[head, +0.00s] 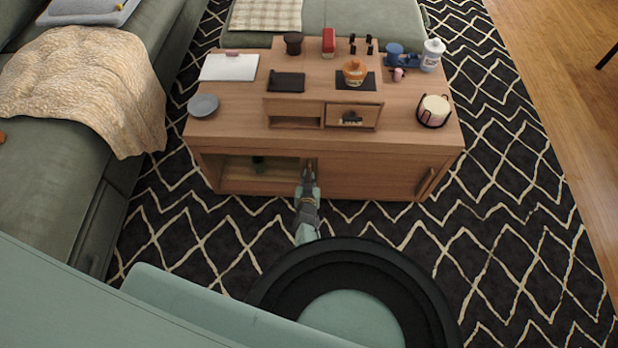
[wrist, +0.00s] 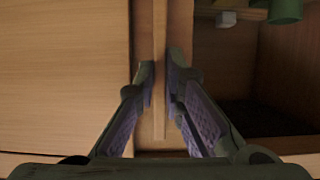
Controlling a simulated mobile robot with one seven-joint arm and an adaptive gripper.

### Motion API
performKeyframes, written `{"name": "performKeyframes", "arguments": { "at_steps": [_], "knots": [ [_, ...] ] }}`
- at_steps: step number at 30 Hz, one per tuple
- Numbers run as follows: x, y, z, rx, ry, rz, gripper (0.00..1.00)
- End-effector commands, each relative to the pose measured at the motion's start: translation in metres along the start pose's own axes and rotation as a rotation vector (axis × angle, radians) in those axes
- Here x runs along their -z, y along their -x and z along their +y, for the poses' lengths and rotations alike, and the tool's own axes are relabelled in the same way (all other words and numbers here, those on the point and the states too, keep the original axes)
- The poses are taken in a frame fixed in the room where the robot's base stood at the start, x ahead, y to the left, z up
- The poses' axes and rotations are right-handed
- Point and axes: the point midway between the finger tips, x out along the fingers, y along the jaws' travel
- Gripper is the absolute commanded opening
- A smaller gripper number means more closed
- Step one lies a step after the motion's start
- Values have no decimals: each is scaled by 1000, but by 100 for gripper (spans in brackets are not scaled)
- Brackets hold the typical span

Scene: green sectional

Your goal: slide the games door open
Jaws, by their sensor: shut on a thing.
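The wooden coffee table (head: 230,125) has a low front with a sliding door panel (head: 365,180) across its right part. The left part of the front is an open compartment (head: 235,178). My gripper (head: 308,170) is at the boundary between the two. In the wrist view, my gripper (wrist: 161,70) is shut on an upright wooden handle (wrist: 159,105), one finger on each side. In that view the plain door panel (wrist: 65,75) lies to the left and the open compartment (wrist: 225,90) to the right. No label shows which door is the games door.
A dark green object (head: 258,163) stands inside the compartment. Another upright handle (head: 427,182) is at the front's right end. The tabletop holds a white bottle (head: 432,55), a candle holder (head: 434,110) and a grey dish (head: 203,105). A green sofa (head: 60,170) stands left; patterned rug (head: 490,230) lies right.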

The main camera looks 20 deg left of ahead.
Motion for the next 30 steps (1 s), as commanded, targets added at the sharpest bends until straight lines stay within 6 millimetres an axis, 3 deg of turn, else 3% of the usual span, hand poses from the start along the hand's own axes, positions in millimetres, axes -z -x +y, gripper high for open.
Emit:
{"name": "performKeyframes", "arguments": {
  "at_steps": [13,14,22,30],
  "knots": [
    [3,-2,1,-2,-2,5,0],
    [3,-2,1,-2,-2,5,10],
    [2,-1,0,-1,-1,2,28],
    [0,0,0,-1,-1,1,30]
  ]
}}
